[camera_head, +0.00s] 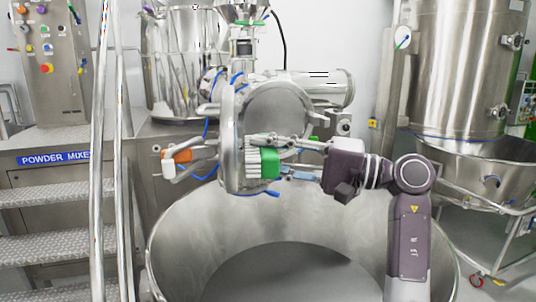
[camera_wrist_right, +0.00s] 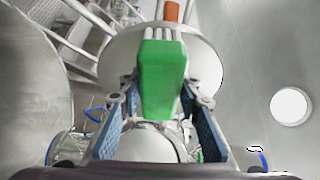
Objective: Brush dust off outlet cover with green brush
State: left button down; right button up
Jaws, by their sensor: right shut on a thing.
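The green brush (camera_head: 269,163) has a green block and pale bristles that point left in the head view. My right gripper (camera_head: 285,158) is shut on it. The brush also shows in the right wrist view (camera_wrist_right: 162,78), between the two blue-padded fingers of my right gripper (camera_wrist_right: 158,110). The outlet cover (camera_head: 229,140) seems to be the round steel disc standing on edge in front of the horizontal outlet. The bristles lie at or over its lower right part in the head view; I cannot tell whether they touch. No dust can be made out. My left gripper is not in view.
A large open steel bowl (camera_head: 200,236) stands below my right arm. Steps with metal handrails (camera_head: 98,200) are at the left. An orange-ended handle (camera_head: 177,156) sticks out left of the cover. A steel vessel (camera_head: 465,70) stands at the right.

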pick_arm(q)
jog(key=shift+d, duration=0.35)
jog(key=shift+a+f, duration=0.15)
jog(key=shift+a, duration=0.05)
pick_arm(e)
jog(key=shift+a, duration=0.1)
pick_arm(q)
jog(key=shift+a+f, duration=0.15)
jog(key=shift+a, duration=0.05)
pick_arm(e)
jog(key=shift+a, duration=0.3)
